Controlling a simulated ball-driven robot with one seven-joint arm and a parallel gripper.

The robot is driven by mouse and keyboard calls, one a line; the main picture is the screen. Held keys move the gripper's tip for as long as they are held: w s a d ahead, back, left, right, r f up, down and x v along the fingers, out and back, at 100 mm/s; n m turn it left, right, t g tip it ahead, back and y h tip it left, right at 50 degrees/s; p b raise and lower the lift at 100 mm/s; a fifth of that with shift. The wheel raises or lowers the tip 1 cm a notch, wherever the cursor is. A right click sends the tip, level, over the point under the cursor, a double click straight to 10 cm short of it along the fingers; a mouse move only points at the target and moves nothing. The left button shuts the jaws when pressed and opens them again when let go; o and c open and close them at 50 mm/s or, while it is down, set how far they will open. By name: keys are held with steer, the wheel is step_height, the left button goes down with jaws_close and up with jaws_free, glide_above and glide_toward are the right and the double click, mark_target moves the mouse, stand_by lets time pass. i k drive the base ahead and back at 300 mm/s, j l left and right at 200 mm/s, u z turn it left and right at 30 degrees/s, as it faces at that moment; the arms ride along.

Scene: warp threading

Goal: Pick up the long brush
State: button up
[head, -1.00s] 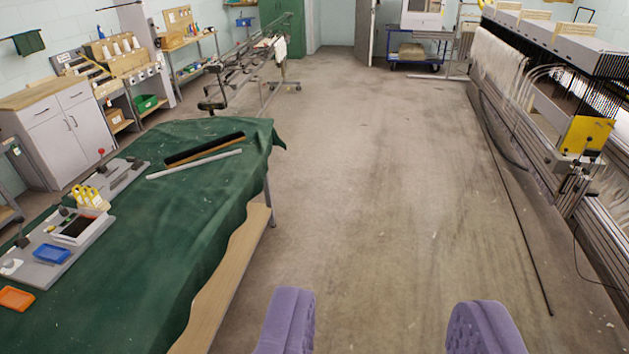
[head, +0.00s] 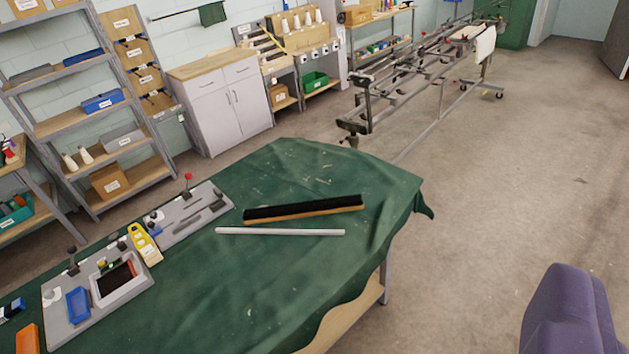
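The long brush (head: 304,209), with black bristles along a light wooden back, lies on the green cloth of the table (head: 240,285), near its far end. A thin pale grey bar (head: 280,232) lies just in front of it, apart from it. One purple padded finger of my gripper (head: 568,312) shows at the lower right, over the floor, to the right of the table and well away from the brush. Bare floor shows beside the finger, with nothing held against it. The other finger is outside the picture.
On the table's left are a grey tool board (head: 188,215), a yellow tool (head: 145,244), a blue tray (head: 78,305) and an orange tray (head: 27,339). A metal frame (head: 420,85) stands behind the table. The floor to the right is clear.

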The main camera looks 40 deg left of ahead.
mark_target(294, 210)
steer(key=i+j, duration=0.1)
steer(key=i, duration=1.45)
steer(key=i+u, duration=0.35)
steer(key=i+l+u, duration=0.35)
steer(key=i, duration=0.15)
steer(key=i+j+u, duration=0.2)
steer(key=i+u, duration=0.15)
steer(key=u, duration=0.15)
steer(key=i+u, duration=0.3)
steer(key=u, duration=0.2)
